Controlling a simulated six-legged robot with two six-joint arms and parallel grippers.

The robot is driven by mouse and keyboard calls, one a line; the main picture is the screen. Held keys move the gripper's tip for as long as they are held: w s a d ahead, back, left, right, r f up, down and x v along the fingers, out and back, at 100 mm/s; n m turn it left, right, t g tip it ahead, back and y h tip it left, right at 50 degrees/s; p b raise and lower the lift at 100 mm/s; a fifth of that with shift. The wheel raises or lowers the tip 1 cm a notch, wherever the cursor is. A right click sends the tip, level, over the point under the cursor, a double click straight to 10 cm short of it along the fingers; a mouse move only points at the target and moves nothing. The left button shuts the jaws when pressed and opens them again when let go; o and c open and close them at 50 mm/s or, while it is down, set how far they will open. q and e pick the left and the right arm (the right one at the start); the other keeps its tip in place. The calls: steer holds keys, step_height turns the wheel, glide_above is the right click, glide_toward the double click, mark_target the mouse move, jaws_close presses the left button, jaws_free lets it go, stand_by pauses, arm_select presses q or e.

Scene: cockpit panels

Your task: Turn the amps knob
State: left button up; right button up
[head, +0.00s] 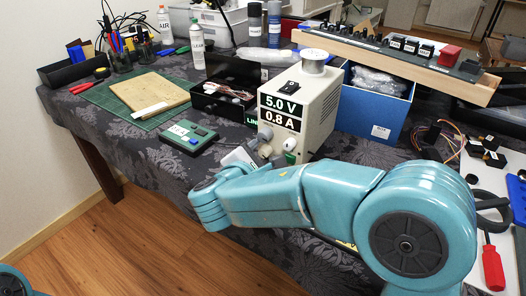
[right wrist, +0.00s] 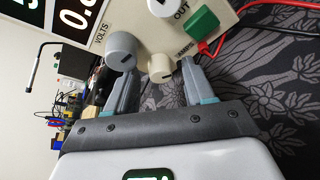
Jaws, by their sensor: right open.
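The power supply (head: 318,100) is a cream box on the table, its display reading 5.0 V and 0.8 A. In the right wrist view, a cream knob (right wrist: 160,68) beside the small AMPS label sits between the fingertips of my right gripper (right wrist: 159,70). The gripper is open, with a finger on each side of the knob; I cannot tell whether either touches it. A larger grey knob (right wrist: 121,51) by the VOLTS label is close to the left finger. In the head view my right gripper (head: 240,156) is at the supply's front, mostly hidden by my arm. My left gripper is out of view.
A green switch or connector (right wrist: 201,24) and red cable (right wrist: 222,38) are beside the knobs. A green device (head: 188,137) lies left of the supply, a black box (head: 222,98) behind it, and a blue bin (head: 372,112) to its right.

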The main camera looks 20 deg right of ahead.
steer(key=shift+w+f, duration=0.1)
steer(key=shift+w, duration=0.1)
steer(key=shift+s, duration=0.15)
jaws_close()
steer(key=shift+r+p, duration=0.2)
steer(key=shift+p, duration=0.4)
steer(key=n+g+p, duration=0.1)
steer(key=p, duration=0.2)
steer(key=n+h+p, duration=0.1)
steer(key=n+p, duration=0.1)
steer(key=p, duration=0.2)
steer(key=shift+a+r+g, duration=0.1)
steer(key=shift+r+g, duration=0.05)
steer(key=shift+g, duration=0.25)
steer(key=shift+f+n+g+p, duration=0.3)
steer(key=shift+n+p, duration=0.3)
steer(key=shift+p, duration=0.25)
steer(key=shift+w, duration=0.2)
